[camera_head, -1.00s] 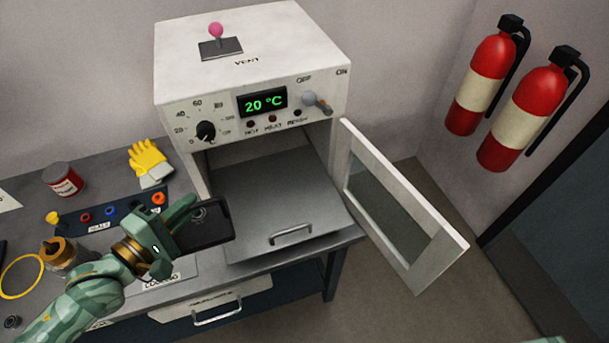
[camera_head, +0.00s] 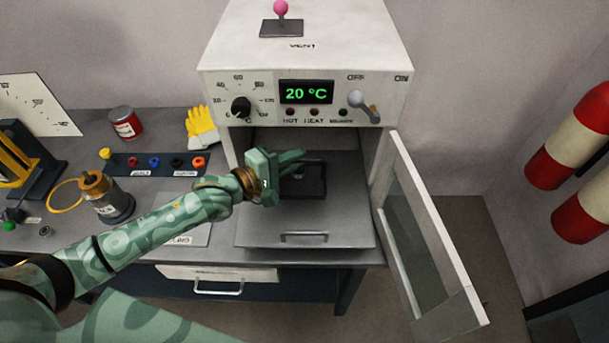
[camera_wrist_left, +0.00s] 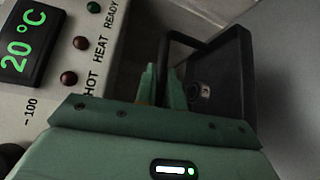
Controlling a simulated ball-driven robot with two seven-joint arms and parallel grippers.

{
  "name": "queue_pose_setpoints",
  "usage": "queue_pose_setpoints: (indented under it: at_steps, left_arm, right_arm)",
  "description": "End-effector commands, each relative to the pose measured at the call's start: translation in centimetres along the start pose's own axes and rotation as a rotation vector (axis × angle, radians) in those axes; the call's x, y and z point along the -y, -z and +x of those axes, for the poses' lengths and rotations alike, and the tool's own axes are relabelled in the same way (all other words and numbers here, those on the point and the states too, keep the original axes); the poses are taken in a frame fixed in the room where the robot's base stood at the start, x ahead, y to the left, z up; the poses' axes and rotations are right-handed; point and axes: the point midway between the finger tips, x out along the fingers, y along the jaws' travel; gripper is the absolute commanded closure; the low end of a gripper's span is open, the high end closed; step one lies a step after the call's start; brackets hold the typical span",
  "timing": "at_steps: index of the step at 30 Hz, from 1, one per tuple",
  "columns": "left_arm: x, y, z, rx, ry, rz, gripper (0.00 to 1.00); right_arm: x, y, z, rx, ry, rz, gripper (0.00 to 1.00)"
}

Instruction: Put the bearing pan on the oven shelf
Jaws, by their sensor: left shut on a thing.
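The bearing pan (camera_head: 316,182) is a small black tray over the pulled-out grey oven shelf (camera_head: 340,225), in front of the oven's opening. I cannot tell whether it touches the shelf. My left gripper (camera_head: 292,161) is shut on the pan at its left side and hides part of it. In the left wrist view the fingers (camera_wrist_left: 162,88) close on the pan's black handle (camera_wrist_left: 178,38). A round metal bearing (camera_wrist_left: 201,90) shows inside the pan (camera_wrist_left: 232,75). My right gripper is in no view.
The white oven (camera_head: 300,45) reads 20 °C, and its door (camera_head: 425,235) stands open at the right. Fire extinguishers (camera_head: 570,150) hang at the right.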

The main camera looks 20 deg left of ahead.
Motion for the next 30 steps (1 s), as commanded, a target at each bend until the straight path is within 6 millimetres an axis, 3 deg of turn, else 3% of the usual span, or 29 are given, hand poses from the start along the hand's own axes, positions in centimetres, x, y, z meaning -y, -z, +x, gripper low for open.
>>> queue_pose_setpoints:
  at_steps: [1, 6, 13, 18, 29, 30]
  left_arm:
    - [1.4, 0.6, 1.0, -0.001, 0.001, 0.001, 1.00]
    - [2.9, 1.3, 2.8, 0.000, -0.001, -0.001, 1.00]
    - [4.1, 2.0, 4.2, 0.000, -0.001, 0.000, 1.00]
    - [6.9, 2.3, 4.5, 0.000, 0.002, -0.003, 1.00]
    - [7.0, 2.3, 4.4, 0.000, -0.001, -0.001, 1.00]
    - [7.2, 2.3, 4.4, 0.000, 0.002, 0.000, 0.84]
  right_arm:
    - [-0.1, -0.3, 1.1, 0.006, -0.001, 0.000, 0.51]
    - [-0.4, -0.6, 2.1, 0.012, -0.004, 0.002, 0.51]
    - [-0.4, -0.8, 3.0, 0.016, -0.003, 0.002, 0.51]
    - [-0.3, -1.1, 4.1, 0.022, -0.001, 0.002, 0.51]
    - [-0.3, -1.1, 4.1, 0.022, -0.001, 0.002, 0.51]
    - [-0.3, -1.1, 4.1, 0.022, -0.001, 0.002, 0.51]
